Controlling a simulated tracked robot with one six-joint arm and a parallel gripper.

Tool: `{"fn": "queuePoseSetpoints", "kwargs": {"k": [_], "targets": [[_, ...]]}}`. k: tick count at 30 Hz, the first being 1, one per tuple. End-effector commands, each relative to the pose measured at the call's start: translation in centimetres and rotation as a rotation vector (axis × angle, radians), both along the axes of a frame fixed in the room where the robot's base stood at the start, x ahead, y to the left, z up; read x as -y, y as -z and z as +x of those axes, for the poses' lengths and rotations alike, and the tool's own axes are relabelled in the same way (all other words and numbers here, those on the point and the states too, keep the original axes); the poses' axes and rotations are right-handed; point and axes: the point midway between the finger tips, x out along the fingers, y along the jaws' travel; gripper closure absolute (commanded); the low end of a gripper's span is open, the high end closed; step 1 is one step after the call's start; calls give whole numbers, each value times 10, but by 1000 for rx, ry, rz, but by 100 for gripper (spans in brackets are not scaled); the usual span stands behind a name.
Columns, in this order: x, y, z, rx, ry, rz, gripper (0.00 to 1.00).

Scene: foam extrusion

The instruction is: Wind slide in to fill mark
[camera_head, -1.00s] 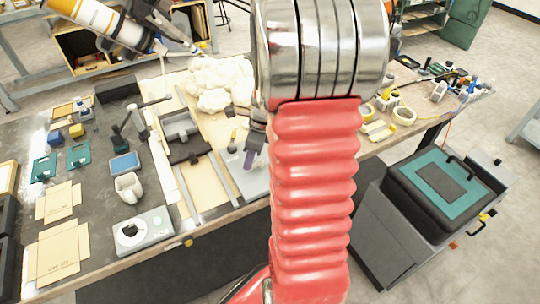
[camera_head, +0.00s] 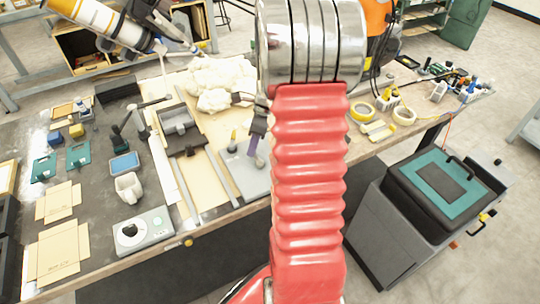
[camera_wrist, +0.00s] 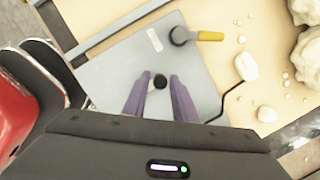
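My gripper (camera_head: 254,144) has two purple fingers. In the wrist view the fingers (camera_wrist: 160,92) are open, pointing at a grey plate (camera_wrist: 105,72). A small black knob (camera_wrist: 160,82) shows between the fingertips; I cannot tell whether they touch it. A crank-like part with a yellow handle (camera_wrist: 208,36) stands on the plate beyond. In the head view the plate (camera_head: 240,178) lies right of a metal rail. A dark sliding piece with a grey block (camera_head: 177,117) sits on the board to its left, probably the slide. I cannot make out a fill mark.
White foam lumps (camera_head: 215,82) lie behind the slide, under an orange-and-white cylinder (camera_head: 95,18) with a nozzle. Left are a mug (camera_head: 129,188), a scale (camera_head: 143,231) and flat cardboard (camera_head: 58,252). Tape rolls (camera_head: 362,111) lie right of my arm.

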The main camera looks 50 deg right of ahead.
Motion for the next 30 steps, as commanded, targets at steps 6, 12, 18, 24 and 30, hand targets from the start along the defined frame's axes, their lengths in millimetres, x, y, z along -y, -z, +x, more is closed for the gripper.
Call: {"fn": "queuePoseSetpoints", "kwargs": {"k": [6,12,18,24,30], "targets": [[0,0,0,0,0,0,70],[1,-1,-1,0,0,0,70],[1,-1,0,0,0,0,75],[0,-1,0,-1,0,1,89],[2,-1,-1,-1,1,1,97]]}}
